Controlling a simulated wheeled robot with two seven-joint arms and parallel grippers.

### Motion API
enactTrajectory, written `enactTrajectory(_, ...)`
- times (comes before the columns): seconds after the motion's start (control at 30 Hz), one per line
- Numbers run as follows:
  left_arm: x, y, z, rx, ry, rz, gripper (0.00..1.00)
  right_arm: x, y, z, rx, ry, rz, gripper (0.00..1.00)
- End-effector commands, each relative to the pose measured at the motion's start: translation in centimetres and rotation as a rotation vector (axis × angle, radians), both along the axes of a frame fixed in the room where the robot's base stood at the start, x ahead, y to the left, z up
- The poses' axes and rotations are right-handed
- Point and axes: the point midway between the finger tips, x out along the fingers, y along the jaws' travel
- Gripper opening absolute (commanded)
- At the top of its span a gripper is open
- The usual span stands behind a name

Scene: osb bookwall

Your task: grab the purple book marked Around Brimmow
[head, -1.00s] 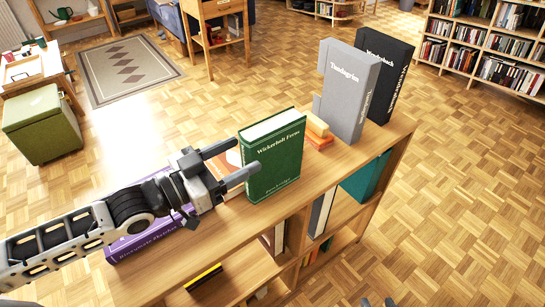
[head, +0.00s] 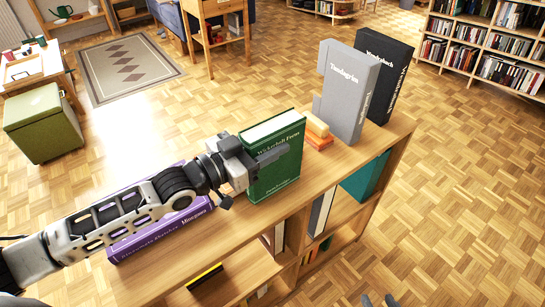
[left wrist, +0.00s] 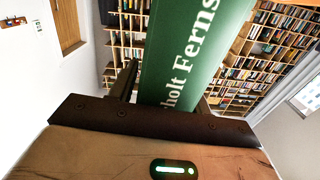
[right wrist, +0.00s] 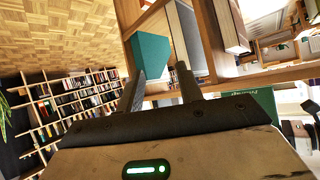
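A purple book (head: 158,236) lies on the shelf top at the left in the head view. My left arm crosses over it and hides part. Its spine print is too blurred to read surely, and I cannot make out "Around Brimmow". My left gripper (head: 262,152) is at an upright green book (head: 283,168) marked Wickerholt Ferns, one finger across its front cover. In the left wrist view the green spine (left wrist: 180,60) stands between the fingers; no firm grip shows. My right gripper (head: 378,301) is open and empty, low at the bottom edge; its fingers show in the right wrist view (right wrist: 162,78).
An orange block stack (head: 317,133), an upright grey book (head: 345,95) and a black book (head: 385,75) stand to the right on the shelf top. A teal book (head: 364,178) is in the compartment below. Open floor lies right of the shelf.

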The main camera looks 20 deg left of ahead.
Motion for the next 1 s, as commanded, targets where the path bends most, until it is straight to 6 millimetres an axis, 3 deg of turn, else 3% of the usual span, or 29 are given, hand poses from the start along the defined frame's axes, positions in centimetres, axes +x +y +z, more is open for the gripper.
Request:
enactTrajectory(0.03,0.0,0.0,0.0,0.0,0.0,0.0,0.34,-0.1,0.0,0.0,0.001,0.001,-0.001,0.36)
enactTrajectory(0.17,0.0,0.0,0.0,0.0,0.0,0.0,0.0,-0.1,0.0,0.0,0.0,0.002,-0.001,0.36)
enactTrajectory(0.67,0.0,0.0,1.0,-0.004,-0.008,-0.001,0.0,0.1,0.0,1.0,0.002,-0.008,-0.002,0.36)
enactTrajectory(1.0,-0.2,-0.4,5.2,-0.007,-0.009,-0.01,0.0,-0.4,-0.7,2.9,-0.018,0.009,-0.009,0.36)
